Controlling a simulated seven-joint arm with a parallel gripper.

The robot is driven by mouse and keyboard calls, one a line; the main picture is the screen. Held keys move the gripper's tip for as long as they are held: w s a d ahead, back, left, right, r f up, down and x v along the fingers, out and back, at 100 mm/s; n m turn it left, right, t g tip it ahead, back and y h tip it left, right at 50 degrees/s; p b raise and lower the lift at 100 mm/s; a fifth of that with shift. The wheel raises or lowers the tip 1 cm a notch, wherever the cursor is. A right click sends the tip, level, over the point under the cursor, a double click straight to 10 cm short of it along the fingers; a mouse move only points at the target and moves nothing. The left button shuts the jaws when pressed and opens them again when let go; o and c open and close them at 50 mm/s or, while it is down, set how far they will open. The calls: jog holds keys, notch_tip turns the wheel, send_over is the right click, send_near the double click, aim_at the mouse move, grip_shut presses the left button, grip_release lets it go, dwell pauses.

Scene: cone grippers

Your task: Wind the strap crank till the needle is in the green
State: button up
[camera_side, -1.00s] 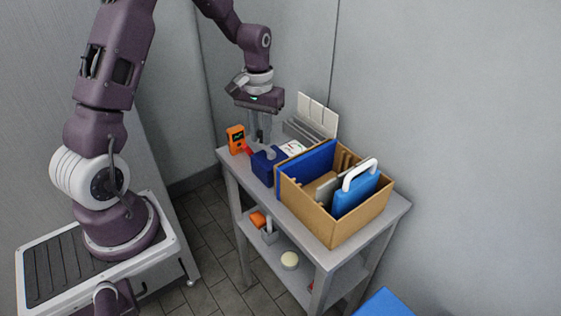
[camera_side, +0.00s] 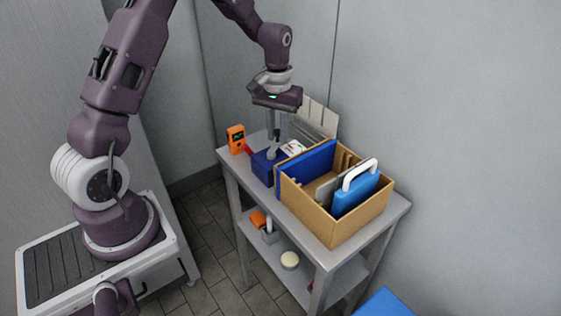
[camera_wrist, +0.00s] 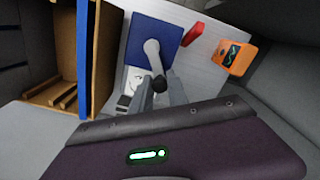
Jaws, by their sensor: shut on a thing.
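The strap winder is a dark blue box (camera_side: 264,168) on the top of the grey table; it also shows in the wrist view (camera_wrist: 142,34). Its grey crank arm (camera_wrist: 152,52) ends in a black knob (camera_wrist: 158,84). My gripper (camera_side: 276,135) is shut on the knob, with its fingers on either side of it in the wrist view (camera_wrist: 159,90). The white gauge (camera_side: 293,147) lies beside the blue box and is partly hidden by a finger in the wrist view (camera_wrist: 133,82). The needle is too small to read.
A cardboard box (camera_side: 308,208) with a blue panel and a white-handled blue case (camera_side: 356,194) stands close on the right. An orange meter (camera_side: 236,139) and a red piece (camera_wrist: 193,33) are at the left. Pale upright panels (camera_side: 316,116) stand behind.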

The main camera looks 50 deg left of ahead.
jog(key=shift+w+d, duration=0.35)
jog(key=shift+d, duration=1.1)
jog(key=shift+a, duration=0.1)
jog(key=shift+a, duration=0.25)
jog(key=o, duration=0.9)
jog(key=shift+o, duration=0.2)
